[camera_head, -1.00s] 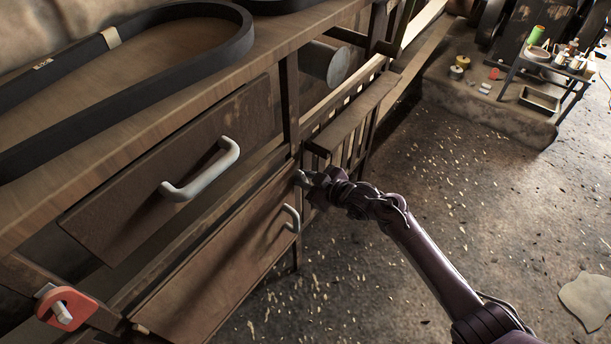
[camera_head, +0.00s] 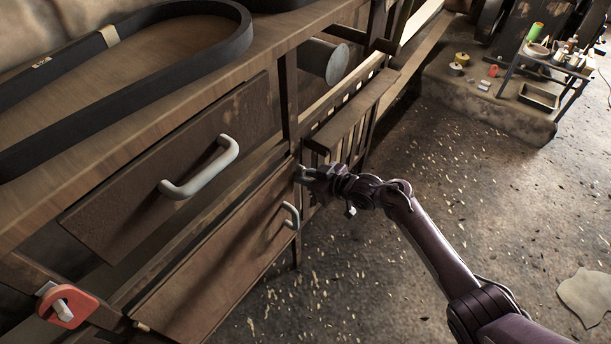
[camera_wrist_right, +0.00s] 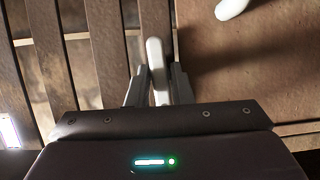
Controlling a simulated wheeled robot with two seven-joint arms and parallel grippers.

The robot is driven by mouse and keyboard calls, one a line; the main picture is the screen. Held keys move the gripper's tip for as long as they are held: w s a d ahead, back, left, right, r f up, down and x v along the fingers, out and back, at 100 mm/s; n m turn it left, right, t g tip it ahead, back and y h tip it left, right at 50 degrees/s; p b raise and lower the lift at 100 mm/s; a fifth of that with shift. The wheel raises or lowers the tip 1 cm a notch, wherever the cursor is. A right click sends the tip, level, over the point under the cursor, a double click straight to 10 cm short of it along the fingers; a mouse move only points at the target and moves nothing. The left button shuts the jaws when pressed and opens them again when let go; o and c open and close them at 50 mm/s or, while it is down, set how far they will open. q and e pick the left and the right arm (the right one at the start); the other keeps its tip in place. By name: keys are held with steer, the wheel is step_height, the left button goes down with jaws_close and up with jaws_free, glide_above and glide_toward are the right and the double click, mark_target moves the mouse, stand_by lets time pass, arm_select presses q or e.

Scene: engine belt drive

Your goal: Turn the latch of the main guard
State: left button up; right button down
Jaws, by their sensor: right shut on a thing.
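A pale grey latch lever (camera_wrist_right: 154,52) stands at the edge of the brown lower guard panel (camera_head: 215,265). In the right wrist view it runs between my two fingers. My right gripper (camera_head: 303,174) is shut on this latch; its fingers (camera_wrist_right: 158,85) sit on both sides of the lever. In the head view the latch is mostly hidden by the gripper, so its exact angle is hard to tell there. The guard panel lies flat in its frame, with a curved grey handle (camera_head: 291,215) near its right end. My left gripper is not in view.
An upper panel (camera_head: 165,165) with a larger grey handle (camera_head: 205,170) is above. A black belt (camera_head: 240,40) lies on top. A red rotary switch (camera_head: 67,306) is at lower left. Wooden slats (camera_head: 350,140) stand beside the latch. The floor at right is open.

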steer(key=c, duration=1.4)
jaws_free()
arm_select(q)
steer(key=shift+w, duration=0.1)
arm_select(e)
steer(key=shift+s+a+f, duration=0.1)
